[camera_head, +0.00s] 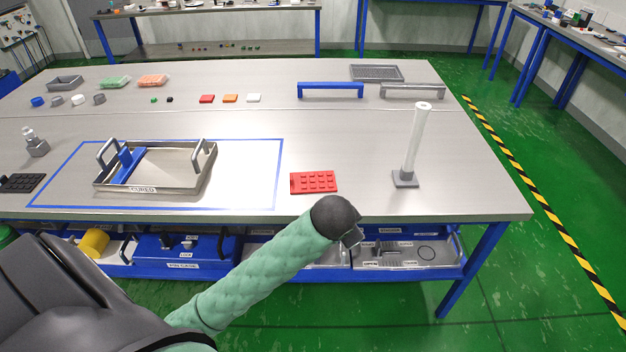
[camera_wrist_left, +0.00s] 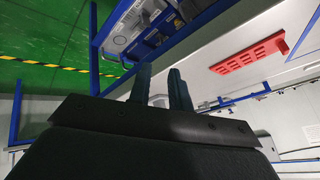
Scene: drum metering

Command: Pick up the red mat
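The red mat (camera_head: 314,182) is a small flat rectangle with raised studs or pockets. It lies on the steel bench near the front edge, just right of the blue-outlined area. In the left wrist view the red mat (camera_wrist_left: 250,56) is at the upper right, beyond the fingertips. My left arm reaches up from the lower left in the head view, its dark end in front of the bench edge. My left gripper (camera_wrist_left: 161,70) shows two dark fingers with a gap between them and nothing in it, apart from the mat. My right gripper is in neither view.
A steel tray (camera_head: 205,180) with handles stands left of the mat. A clear tube on a grey base (camera_head: 405,179) stands to the right. Blue (camera_head: 330,92) and grey (camera_head: 412,92) handles are behind. Labelled bins fill the shelf (camera_head: 420,273) below.

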